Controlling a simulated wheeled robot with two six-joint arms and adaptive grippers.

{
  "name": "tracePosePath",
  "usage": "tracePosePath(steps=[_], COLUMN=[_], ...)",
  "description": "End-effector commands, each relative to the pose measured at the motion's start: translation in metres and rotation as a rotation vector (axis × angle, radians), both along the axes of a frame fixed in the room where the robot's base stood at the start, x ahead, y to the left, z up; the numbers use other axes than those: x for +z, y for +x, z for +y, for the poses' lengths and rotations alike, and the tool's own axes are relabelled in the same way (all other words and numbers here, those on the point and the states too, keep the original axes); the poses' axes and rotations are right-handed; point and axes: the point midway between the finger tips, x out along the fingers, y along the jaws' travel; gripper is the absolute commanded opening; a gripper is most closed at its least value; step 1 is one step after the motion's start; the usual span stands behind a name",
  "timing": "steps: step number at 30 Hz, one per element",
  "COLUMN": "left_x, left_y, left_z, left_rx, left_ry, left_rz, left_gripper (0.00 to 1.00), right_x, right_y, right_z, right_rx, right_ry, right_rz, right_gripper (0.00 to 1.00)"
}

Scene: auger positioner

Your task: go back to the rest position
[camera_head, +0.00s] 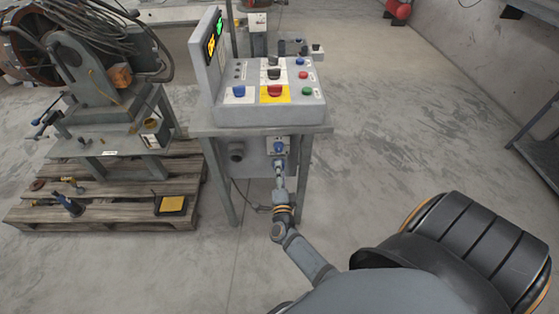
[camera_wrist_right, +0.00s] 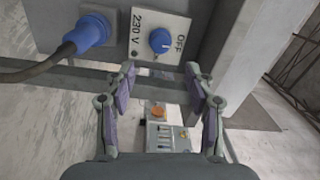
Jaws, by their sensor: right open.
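My right gripper (camera_wrist_right: 161,78) is open and empty in the right wrist view, its two fingertips apart just below a blue rotary knob (camera_wrist_right: 160,40). The knob sits on a pale plate (camera_wrist_right: 177,22) marked "230 V" and "OFF". I see no contact between fingers and knob. In the head view the right gripper (camera_head: 280,172) reaches up to the front of the control console's stand, close below the knob (camera_head: 279,147). My left gripper is not in view.
The console (camera_head: 268,115) has coloured buttons and an upright screen. A blue plug (camera_wrist_right: 88,33) with a dark cable is left of the knob. A machine on a wooden pallet (camera_head: 110,222) stands at the left. The floor (camera_head: 420,120) right of the console is clear.

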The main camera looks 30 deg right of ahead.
Motion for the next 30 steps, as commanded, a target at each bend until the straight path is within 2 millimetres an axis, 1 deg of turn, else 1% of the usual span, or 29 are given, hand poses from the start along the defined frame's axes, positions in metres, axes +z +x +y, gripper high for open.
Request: tracePosePath(steps=[1,3,6,21,23,24,26,28,29,30], left_x=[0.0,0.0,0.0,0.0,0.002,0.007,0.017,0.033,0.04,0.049], left_y=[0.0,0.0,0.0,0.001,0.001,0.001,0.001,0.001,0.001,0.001], left_z=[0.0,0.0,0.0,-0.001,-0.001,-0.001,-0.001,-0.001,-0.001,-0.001], left_rx=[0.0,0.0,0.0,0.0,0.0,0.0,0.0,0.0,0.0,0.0], left_ry=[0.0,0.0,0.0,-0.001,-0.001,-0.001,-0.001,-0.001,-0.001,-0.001], left_rz=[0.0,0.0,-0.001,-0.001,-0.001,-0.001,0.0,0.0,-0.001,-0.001], left_gripper=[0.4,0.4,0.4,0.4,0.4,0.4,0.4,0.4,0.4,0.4], right_x=[-0.001,-0.001,-0.001,0.0,-0.003,-0.008,-0.027,-0.064,-0.084,-0.112], right_y=[-0.008,-0.014,-0.019,-0.02,-0.02,-0.021,-0.026,-0.04,-0.051,-0.071], right_z=[0.004,0.009,0.012,0.012,0.014,0.018,0.028,0.045,0.052,0.061], right_rx=[0.0,0.0,0.0,0.0,0.012,0.035,0.106,0.234,0.3,0.394], right_ry=[0.001,0.001,-0.001,-0.001,-0.012,-0.035,-0.104,-0.221,-0.278,-0.356], right_rz=[0.001,-0.001,0.0,0.0,0.017,0.053,0.157,0.343,0.436,0.564], right_gripper=[0.54,0.54,0.54,0.54,0.54,0.54,0.54,0.54,0.54,0.54])
